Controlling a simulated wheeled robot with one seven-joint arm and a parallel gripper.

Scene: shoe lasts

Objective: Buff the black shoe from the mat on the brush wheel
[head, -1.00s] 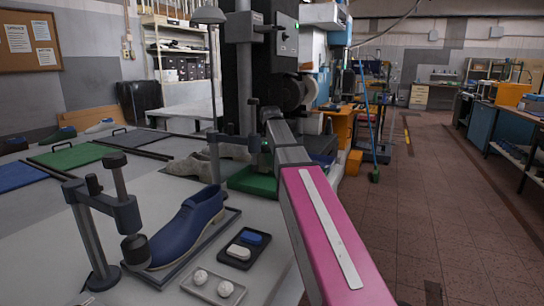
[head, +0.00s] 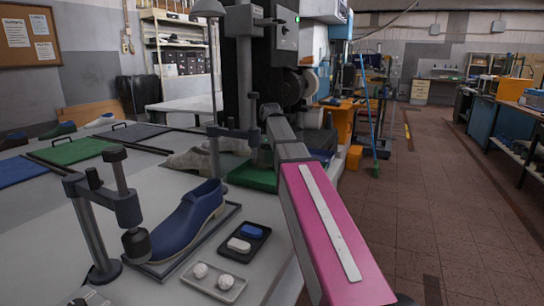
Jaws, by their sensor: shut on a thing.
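My arm (head: 320,230), with pink and grey links, reaches from the lower right toward the machine. My gripper is hidden behind the arm and the machine parts, so I cannot see what it holds. The brush machine (head: 245,70) is tall and black, with a small green light. Round wheel parts, one dark (head: 291,86) and one pale (head: 309,82), show on its right side, just beyond the arm's far end. I cannot make out the black shoe for sure. The blue mat (head: 18,171), green mat (head: 76,151) and grey mat (head: 137,132) look empty.
A blue shoe (head: 187,220) stands on a tray under a clamp stand (head: 95,225). Grey shoes (head: 190,162) sit behind. The floor at right (head: 430,180) is clear.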

